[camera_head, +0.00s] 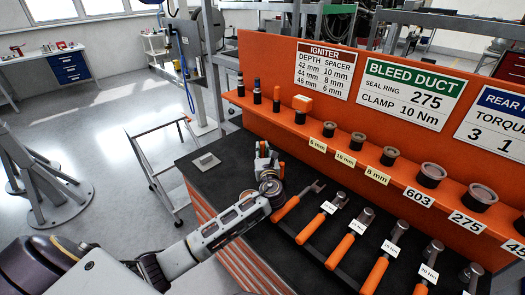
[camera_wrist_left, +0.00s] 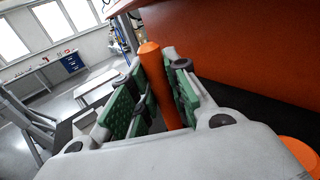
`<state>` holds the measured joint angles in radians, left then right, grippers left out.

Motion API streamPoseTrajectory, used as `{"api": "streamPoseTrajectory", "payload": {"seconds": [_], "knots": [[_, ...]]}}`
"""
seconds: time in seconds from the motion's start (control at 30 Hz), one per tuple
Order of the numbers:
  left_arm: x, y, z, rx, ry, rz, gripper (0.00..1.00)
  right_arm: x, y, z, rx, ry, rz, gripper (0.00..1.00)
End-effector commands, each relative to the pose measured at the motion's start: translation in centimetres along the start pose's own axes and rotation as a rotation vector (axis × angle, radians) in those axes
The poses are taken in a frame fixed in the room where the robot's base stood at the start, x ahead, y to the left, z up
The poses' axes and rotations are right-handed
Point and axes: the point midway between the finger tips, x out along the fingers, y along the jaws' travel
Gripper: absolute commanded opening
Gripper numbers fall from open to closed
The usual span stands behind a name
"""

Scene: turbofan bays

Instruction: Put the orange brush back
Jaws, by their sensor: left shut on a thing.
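My left gripper (camera_head: 268,163) is above the black worktop near the orange shelf, at the left end of the row of tools. In the left wrist view the gripper (camera_wrist_left: 158,88) is shut on an orange cylindrical handle, which I take to be the orange brush (camera_wrist_left: 152,62). The handle stands between the green finger pads. A small bit of orange (camera_head: 282,170) shows beside the fingers in the head view. The brush's bristle end cannot be made out. My right gripper is not in view.
Several orange-handled tools (camera_head: 339,252) lie in a row on the worktop. The orange shelf (camera_head: 317,131) behind carries dark-and-orange sticks (camera_head: 257,90), a pale block (camera_head: 302,103), sockets and rings (camera_head: 432,174). A grey square piece (camera_head: 206,161) lies on the worktop's left; worktop around it is clear.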

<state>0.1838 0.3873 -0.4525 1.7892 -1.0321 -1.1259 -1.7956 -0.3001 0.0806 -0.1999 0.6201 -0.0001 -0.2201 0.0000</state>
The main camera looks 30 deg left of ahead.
Motion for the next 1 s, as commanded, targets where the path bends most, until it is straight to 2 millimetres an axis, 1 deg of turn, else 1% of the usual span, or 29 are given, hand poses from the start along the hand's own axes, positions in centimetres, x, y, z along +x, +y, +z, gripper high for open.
{"api": "streamPoseTrajectory", "payload": {"seconds": [1.0], "knots": [[0.00, -0.01, -0.96, 0.000, 0.000, 0.000, 0.00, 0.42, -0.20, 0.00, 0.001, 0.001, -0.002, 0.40]]}}
